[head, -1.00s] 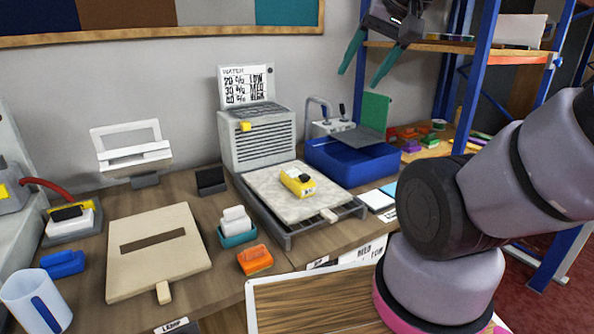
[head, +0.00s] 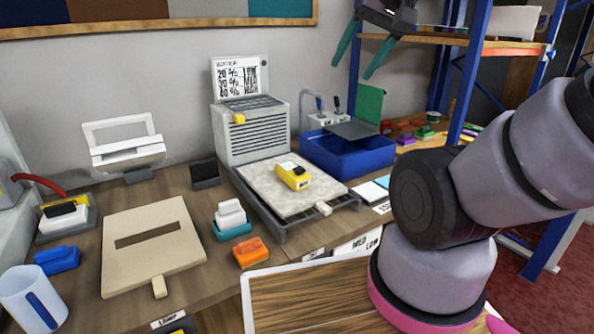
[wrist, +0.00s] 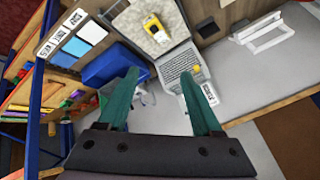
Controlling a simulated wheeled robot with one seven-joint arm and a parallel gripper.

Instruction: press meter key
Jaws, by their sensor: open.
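The yellow meter (head: 293,176) lies on a pale rug piece (head: 270,197) in the grey tray in front of the grey louvred unit. A small dark patch shows on its top, but I cannot make out the key clearly. The meter also shows in the wrist view (wrist: 156,28), near the top. My gripper (head: 362,52) is open and empty, high at the back right in the head view, well apart from the meter. Its two green fingers (wrist: 160,80) spread apart in the wrist view, with the grey louvred unit beyond them.
A WATER chart (head: 240,77) stands on the louvred unit (head: 253,133). A blue bin (head: 350,155) is right of the tray. Blue shelf posts (head: 478,70) rise at the right. A beige board (head: 150,265), a teal dish (head: 233,232) and an orange block (head: 251,252) lie left of the tray.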

